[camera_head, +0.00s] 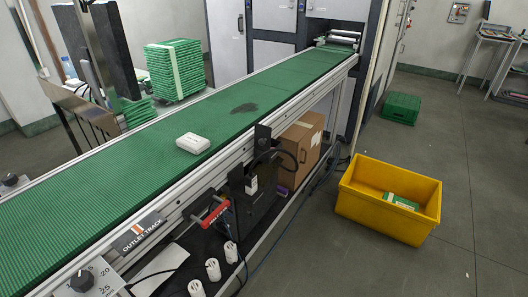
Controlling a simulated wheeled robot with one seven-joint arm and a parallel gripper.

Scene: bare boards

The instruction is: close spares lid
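Nothing in view is readably marked as spares, and I cannot tell which lid is meant. An open yellow bin (372,216) stands on the floor at right, with a green and white item (401,201) inside; I see no lid on it. A green crate (401,108) sits on the floor farther back; I cannot tell whether its top is a lid. A cardboard box (302,150) stands beneath the conveyor, partly hidden by the frame. A small white case (193,143) lies on the green belt and looks shut. My gripper is not in view.
A long green conveyor belt (240,91) with metal rails runs from lower left to upper middle. Below it are cables, a red-handled item (211,213) and white plugs (213,269). Stacked green boards (175,70) stand behind the belt. The grey floor at right (484,185) is clear.

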